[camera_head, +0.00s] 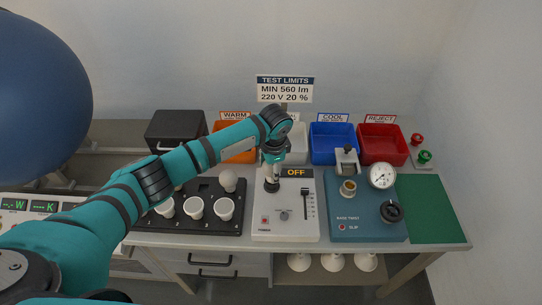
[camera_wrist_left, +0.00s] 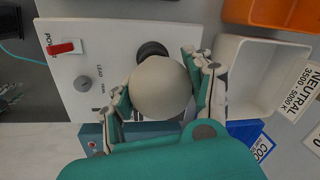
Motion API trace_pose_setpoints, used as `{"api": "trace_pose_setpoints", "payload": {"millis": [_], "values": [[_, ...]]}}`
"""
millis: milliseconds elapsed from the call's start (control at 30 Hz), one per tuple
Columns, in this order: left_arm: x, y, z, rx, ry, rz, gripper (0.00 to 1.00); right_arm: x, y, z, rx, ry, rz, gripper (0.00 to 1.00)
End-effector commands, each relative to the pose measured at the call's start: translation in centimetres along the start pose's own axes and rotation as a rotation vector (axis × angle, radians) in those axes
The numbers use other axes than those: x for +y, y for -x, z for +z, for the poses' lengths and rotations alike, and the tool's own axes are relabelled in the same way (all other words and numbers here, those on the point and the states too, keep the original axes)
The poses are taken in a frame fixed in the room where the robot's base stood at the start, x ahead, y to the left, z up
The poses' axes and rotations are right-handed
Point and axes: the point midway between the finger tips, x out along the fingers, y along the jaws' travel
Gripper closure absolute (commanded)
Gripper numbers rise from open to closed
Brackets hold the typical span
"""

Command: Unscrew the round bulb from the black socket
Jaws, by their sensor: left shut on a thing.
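The round bulb (camera_wrist_left: 160,86) is a pale globe between the two fingers of my left gripper (camera_wrist_left: 158,88), which is shut on its sides. In the head view my left gripper (camera_head: 272,157) points down over the black socket (camera_head: 272,185) on the white test panel, and its fingers mostly hide the bulb. The socket (camera_wrist_left: 152,50) shows partly behind the bulb in the left wrist view. I cannot tell whether the bulb's base touches it.
The white panel (camera_head: 285,230) has an OFF display and a slider. A black rack (camera_head: 228,213) with several bulbs is left of it, a blue torque unit (camera_head: 370,231) right. Orange, white, blue (camera_head: 333,142) and red bins (camera_head: 384,145) line the back. A green mat (camera_head: 430,208) is bare.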

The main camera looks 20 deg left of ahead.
Motion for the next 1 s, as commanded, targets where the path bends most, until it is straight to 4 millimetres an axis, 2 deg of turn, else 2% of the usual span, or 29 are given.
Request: {"api": "trace_pose_setpoints", "payload": {"millis": [33, 200, 533, 700, 900, 933, 1000], "values": [[0.2, 0.9, -0.1, -0.013, 0.086, 0.007, 0.78, 0.0, 2.0, -0.1, -0.001, 0.0, 0.0, 0.6], [0.3, 0.8, -0.1, -0.058, 0.419, 0.007, 0.78, 0.0, 4.5, -0.3, -0.001, -0.001, -0.001, 0.6], [0.3, 0.4, -0.1, -0.145, 1.063, 0.006, 0.78, -0.2, 7.3, -0.6, -0.002, -0.002, -0.004, 0.6], [0.3, 0.2, -0.1, -0.163, 1.214, 0.004, 0.79, -0.2, 7.4, -0.6, -0.002, -0.002, -0.004, 0.6], [0.2, 0.1, -0.1, -0.162, 1.22, 0.002, 0.79, -0.2, 7.3, -0.6, -0.002, -0.001, -0.004, 0.6], [0.2, 0.2, -0.1, -0.162, 1.219, 0.002, 0.46, -0.2, 7.3, -0.6, -0.002, -0.001, -0.004, 0.6], [0.2, 0.2, -0.1, -0.162, 1.219, 0.002, 0.37, -0.2, 7.3, -0.6, -0.002, -0.001, -0.004, 0.6]]}}
